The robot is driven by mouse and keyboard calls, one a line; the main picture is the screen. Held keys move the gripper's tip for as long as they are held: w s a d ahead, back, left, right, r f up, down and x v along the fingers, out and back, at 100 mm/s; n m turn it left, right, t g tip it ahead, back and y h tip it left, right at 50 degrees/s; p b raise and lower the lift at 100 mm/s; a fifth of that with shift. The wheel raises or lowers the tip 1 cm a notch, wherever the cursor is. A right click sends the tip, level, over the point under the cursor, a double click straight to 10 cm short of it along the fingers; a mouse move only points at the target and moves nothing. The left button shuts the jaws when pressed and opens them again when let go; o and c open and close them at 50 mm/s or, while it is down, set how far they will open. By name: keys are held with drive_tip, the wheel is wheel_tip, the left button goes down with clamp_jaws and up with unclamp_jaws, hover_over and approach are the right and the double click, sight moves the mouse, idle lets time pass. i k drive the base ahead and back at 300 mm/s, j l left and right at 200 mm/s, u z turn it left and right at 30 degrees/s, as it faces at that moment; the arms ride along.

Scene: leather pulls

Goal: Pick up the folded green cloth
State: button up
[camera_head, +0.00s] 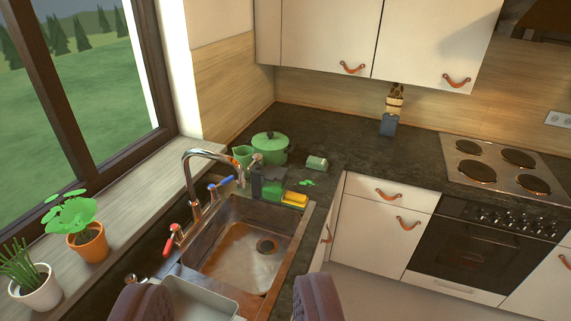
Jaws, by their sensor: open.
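A small green item (272,190), which looks like the folded green cloth, sits in or against a dark caddy behind the sink, beside a yellow sponge (294,199). Its folds are too small to make out, and the caddy hides part of it. My gripper (232,290) is open at the bottom of the view, its two purple-brown fingers wide apart. It is empty, well short of the green item, with the sink in between in the picture.
The metal sink (225,259) has a tall tap (190,172). A green pot (270,147), a green jug (242,155) and a tipped green cup (317,163) stand behind it. A grey basin (200,300) is near my fingers. Potted plants line the left sill.

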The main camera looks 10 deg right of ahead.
sight(313, 162)
drive_tip(key=i+l+u, duration=0.15)
drive_tip(key=u, duration=0.2)
drive_tip(key=i+l+u, duration=0.2)
drive_tip(key=u, duration=0.15)
drive_tip(key=i+l+u, duration=0.15)
drive_tip(key=l, duration=0.15)
drive_tip(key=i+l+u, duration=0.1)
drive_tip(key=l, duration=0.2)
drive_tip(key=i+l+u, duration=0.3)
drive_tip(key=l, duration=0.3)
drive_tip(key=i+l, duration=0.15)
drive_tip(key=l, duration=0.25)
drive_tip(key=i+l, duration=0.1)
drive_tip(key=l, duration=0.35)
drive_tip(key=i+l, duration=0.15)
drive_tip(key=l, duration=0.25)
drive_tip(key=i+l+u, duration=0.1)
drive_tip(key=l, duration=0.3)
drive_tip(key=i+l, duration=0.15)
drive_tip(key=l, duration=0.3)
drive_tip(key=i+l, duration=0.1)
drive_tip(key=l, duration=0.3)
drive_tip(key=i+l, duration=0.15)
drive_tip(key=l, duration=0.3)
drive_tip(key=i+l+u, duration=0.1)
drive_tip(key=l, duration=0.3)
